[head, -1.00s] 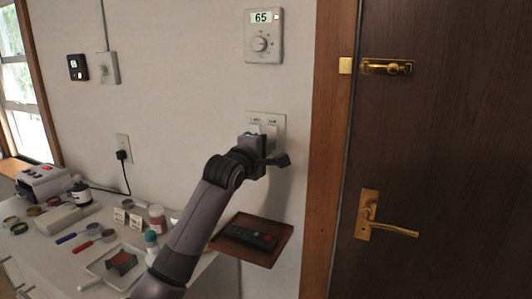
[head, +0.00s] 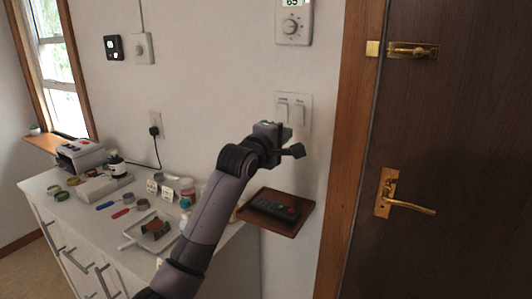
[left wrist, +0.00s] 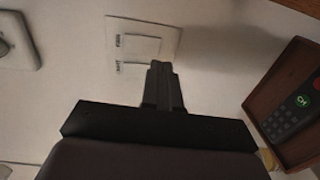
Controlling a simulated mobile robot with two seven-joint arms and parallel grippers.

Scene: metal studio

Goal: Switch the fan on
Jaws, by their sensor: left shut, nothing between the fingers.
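A white wall plate (head: 306,122) with two rocker switches is on the wall left of the door frame. Each switch has a small label above it, too blurred to read surely. The left switch (head: 282,108) and the right switch (head: 298,112) show above my gripper. The plate also shows in the left wrist view (left wrist: 172,35). My left gripper (head: 283,131) is shut and empty, just below and in front of the plate. In the wrist view its fingertips (left wrist: 161,66) overlap the plate's edge beside one switch; contact cannot be told. My right gripper is not in view.
A thermostat (head: 292,27) is above the plate. A wooden wall shelf (head: 285,222) with a black remote (head: 273,208) is below. A cluttered white cabinet (head: 85,220) stands left; a dark door (head: 460,130) with a brass handle is right.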

